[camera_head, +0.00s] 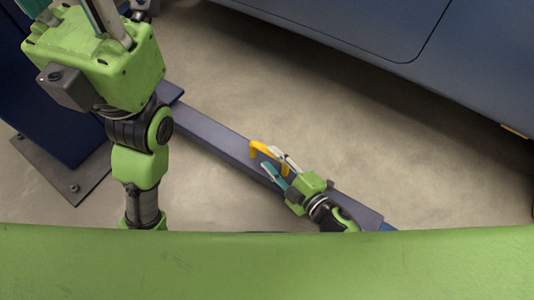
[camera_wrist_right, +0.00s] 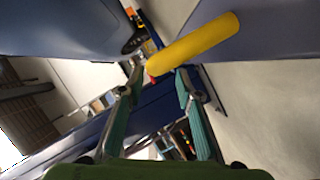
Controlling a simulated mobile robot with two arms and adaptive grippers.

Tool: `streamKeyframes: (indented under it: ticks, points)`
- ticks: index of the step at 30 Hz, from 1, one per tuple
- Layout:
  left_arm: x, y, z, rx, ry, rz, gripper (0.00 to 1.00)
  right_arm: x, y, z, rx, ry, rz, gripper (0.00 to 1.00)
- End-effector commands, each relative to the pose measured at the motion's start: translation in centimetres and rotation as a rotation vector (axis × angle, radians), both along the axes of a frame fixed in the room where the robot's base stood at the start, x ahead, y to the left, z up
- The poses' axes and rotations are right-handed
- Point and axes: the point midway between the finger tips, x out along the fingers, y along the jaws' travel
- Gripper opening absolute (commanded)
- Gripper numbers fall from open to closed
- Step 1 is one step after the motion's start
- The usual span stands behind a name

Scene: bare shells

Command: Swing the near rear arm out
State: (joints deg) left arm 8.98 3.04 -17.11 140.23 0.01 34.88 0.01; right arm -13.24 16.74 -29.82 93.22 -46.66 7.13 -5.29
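The rear arm (camera_head: 225,143) is a long blue-grey beam running from the lift post at left to the lower right. A yellow handle (camera_head: 266,147) stands up from it; it also shows as a thick yellow bar in the right wrist view (camera_wrist_right: 195,42). My right gripper (camera_head: 269,160) is at the handle, fingers apart. In the right wrist view the bar's near end shows between the open fingertips (camera_wrist_right: 158,73); neither finger visibly grips it. My left gripper (camera_head: 105,14) is raised at upper left, its fingers cut off by the picture's top edge.
The dark blue post (camera_head: 40,110) has a bolted grey foot plate (camera_head: 72,180) on the floor. A blue-grey car body (camera_head: 360,35) stands across the top and right. The concrete floor (camera_head: 400,165) between beam and car is clear.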

Motion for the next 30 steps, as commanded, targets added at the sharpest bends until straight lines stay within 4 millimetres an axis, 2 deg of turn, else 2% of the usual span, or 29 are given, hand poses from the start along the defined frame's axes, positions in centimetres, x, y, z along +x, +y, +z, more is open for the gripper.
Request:
streamKeyframes:
  ticks: [1, 6, 12, 18, 30]
  points:
    - [0.0, 0.0, 0.0, 0.000, -0.001, 0.000, 0.33, -1.1, -0.8, 0.1, -0.002, 0.003, 0.001, 0.32]
    - [-0.1, 0.0, 0.0, -0.002, -0.002, -0.001, 0.33, -4.0, -2.8, 0.9, -0.001, 0.004, 0.001, 0.32]
    - [-0.1, 0.0, 0.1, -0.002, -0.002, -0.001, 0.33, -6.2, -4.4, 1.5, 0.000, 0.004, 0.002, 0.32]
    - [-0.1, 0.0, 0.1, -0.002, -0.003, -0.001, 0.33, -6.9, -4.9, 1.8, 0.000, 0.001, 0.004, 0.32]
    - [-0.1, 0.0, 0.1, -0.002, -0.003, -0.001, 0.33, -6.8, -4.9, 1.8, 0.000, 0.001, 0.003, 0.32]
